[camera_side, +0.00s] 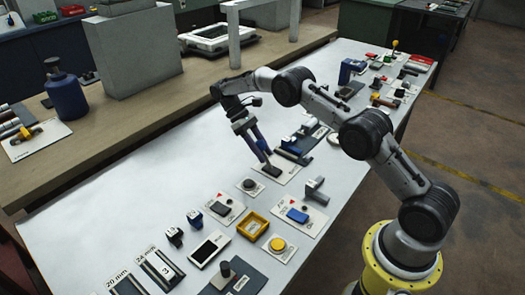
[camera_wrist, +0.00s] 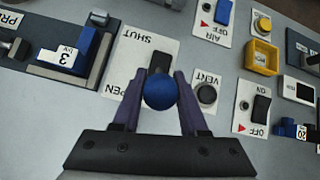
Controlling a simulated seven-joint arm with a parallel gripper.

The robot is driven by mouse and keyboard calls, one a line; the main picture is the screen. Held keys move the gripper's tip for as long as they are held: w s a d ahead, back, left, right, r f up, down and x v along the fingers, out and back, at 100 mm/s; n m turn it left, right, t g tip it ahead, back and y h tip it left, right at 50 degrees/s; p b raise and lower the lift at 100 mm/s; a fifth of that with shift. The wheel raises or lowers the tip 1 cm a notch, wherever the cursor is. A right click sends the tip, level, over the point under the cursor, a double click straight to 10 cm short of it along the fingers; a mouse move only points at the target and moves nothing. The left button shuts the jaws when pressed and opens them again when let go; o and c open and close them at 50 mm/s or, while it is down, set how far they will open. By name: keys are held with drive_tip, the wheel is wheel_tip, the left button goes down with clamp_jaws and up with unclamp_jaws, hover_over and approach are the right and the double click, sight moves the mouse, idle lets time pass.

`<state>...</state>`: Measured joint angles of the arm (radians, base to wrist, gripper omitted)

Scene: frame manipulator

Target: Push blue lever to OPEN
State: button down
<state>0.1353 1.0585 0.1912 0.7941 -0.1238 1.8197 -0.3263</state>
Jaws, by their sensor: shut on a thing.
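The blue lever shows as a round blue knob (camera_wrist: 161,91) between my gripper's fingertips (camera_wrist: 160,88) in the wrist view. My gripper is shut on this knob. A dark block (camera_wrist: 160,63) sits just beyond the knob on the lever's white plate (camera_wrist: 137,50). The plate carries the word SHUT on its far part and OPEN at its left, partly hidden by my left finger. The lever's shaft is hidden by the knob.
A round VENT button (camera_wrist: 206,93) stands close to the right of my fingers. Rocker switches, a yellow tray (camera_wrist: 262,57) and a yellow button (camera_wrist: 263,25) are further right.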

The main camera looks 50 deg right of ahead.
sight(262, 142)
drive_tip(key=shift+c, duration=2.4)
unclamp_jaws()
drive_tip(key=shift+r, duration=0.35)
wheel_tip(262, 142, up, 3)
drive_tip(key=shift+f, duration=0.15)
drive_tip(key=s+a+r, duration=0.2)
drive_tip(key=s+r, duration=0.7)
drive_tip(key=s, duration=0.4)
drive_tip(key=shift+s+a+r, duration=0.25)
drive_tip(key=shift+s+a, duration=0.1)
drive_tip(key=shift+r, duration=0.1)
